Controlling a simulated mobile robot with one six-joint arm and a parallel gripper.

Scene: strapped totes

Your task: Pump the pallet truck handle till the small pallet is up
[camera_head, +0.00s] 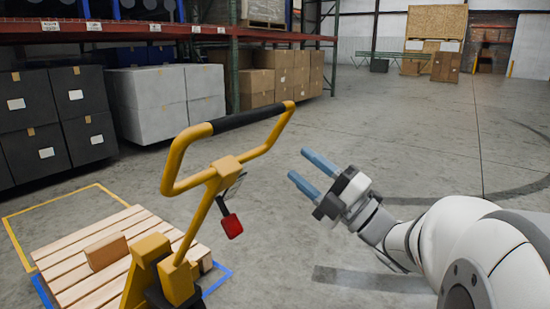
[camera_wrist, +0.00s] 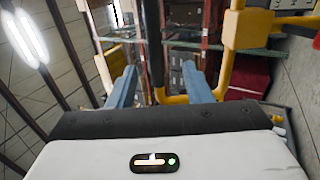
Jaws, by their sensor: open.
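The yellow pallet truck handle (camera_head: 176,160) is a tilted loop with a black grip (camera_head: 248,116) along its top bar. A red lever or tag (camera_head: 231,226) hangs below the loop. The small wooden pallet (camera_head: 75,268) lies at the lower left behind the truck's yellow body (camera_head: 150,250); whether it is off the floor I cannot tell. My gripper (camera_head: 312,170) has two blue fingers, apart and empty, to the right of the handle. In the wrist view, the dark grip (camera_wrist: 153,45) and yellow frame (camera_wrist: 237,50) show beyond the spread fingers (camera_wrist: 158,82).
A small brown block (camera_head: 105,251) sits on the pallet. Yellow and blue floor lines (camera_head: 22,250) surround it. Dark boxes (camera_head: 55,120), grey boxes (camera_head: 168,98) and cardboard boxes (camera_head: 257,88) stand under a rack (camera_head: 150,30). The concrete floor (camera_head: 400,130) beyond my gripper is clear.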

